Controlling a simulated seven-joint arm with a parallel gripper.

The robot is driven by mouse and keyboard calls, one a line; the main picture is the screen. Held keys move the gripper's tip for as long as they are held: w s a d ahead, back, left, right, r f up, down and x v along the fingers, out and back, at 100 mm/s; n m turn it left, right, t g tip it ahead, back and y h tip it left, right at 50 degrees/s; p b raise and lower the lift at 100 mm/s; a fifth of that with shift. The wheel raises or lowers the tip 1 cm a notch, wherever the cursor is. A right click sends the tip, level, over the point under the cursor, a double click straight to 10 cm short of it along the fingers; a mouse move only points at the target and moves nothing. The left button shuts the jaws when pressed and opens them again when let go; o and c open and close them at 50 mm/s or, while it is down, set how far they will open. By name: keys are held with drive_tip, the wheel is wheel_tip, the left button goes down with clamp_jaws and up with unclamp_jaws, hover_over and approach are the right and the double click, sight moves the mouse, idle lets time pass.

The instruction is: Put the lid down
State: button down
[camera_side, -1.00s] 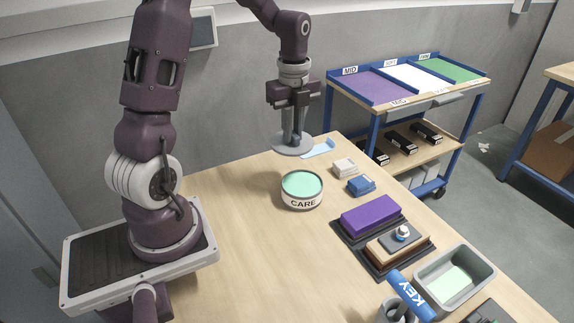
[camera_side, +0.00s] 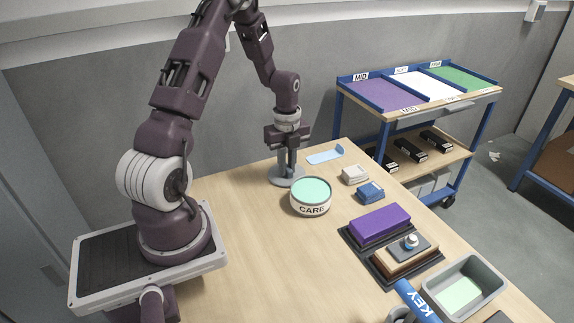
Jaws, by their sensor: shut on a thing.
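The lid (camera_side: 275,178) is a round grey disc at the back of the wooden table, just behind and left of the round tin marked CARE (camera_side: 310,209). The tin stands upright, and its pale green top surface shows uncovered. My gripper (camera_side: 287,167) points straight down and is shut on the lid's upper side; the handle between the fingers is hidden. The lid looks level and is at or very close to the tabletop; I cannot tell whether it touches.
A light blue flat piece (camera_side: 325,155), a white block (camera_side: 355,174) and a blue block (camera_side: 370,192) lie right of the lid. A purple block (camera_side: 380,223) and a grey bin (camera_side: 484,270) are nearer. The table's left side (camera_side: 245,240) is clear.

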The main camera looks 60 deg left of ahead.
drive_tip(key=c, duration=1.4)
unclamp_jaws()
drive_tip(key=shift+f, duration=0.1)
wheel_tip(320, 180, up, 12)
drive_tip(key=s+d+r+n+t+y, duration=0.1)
drive_tip(key=s+d+r+n, duration=0.1)
drive_tip(key=d+r+n, duration=0.55)
drive_tip(key=s+d+r+n+t, duration=0.2)
drive_tip(key=s+d+r+n, duration=0.1)
drive_tip(key=s+d+n, duration=0.2)
drive_tip(key=s+d+r+n+t+h, duration=0.1)
drive_tip(key=s+d+n, duration=0.4)
drive_tip(key=s+d, duration=0.5)
wheel_tip(320, 180, up, 2)
drive_tip(key=shift+d+r+t, duration=0.25)
drive_tip(key=shift+d+t, duration=0.55)
drive_tip(key=shift+d, duration=0.2)
drive_tip(key=shift+n, duration=0.25)
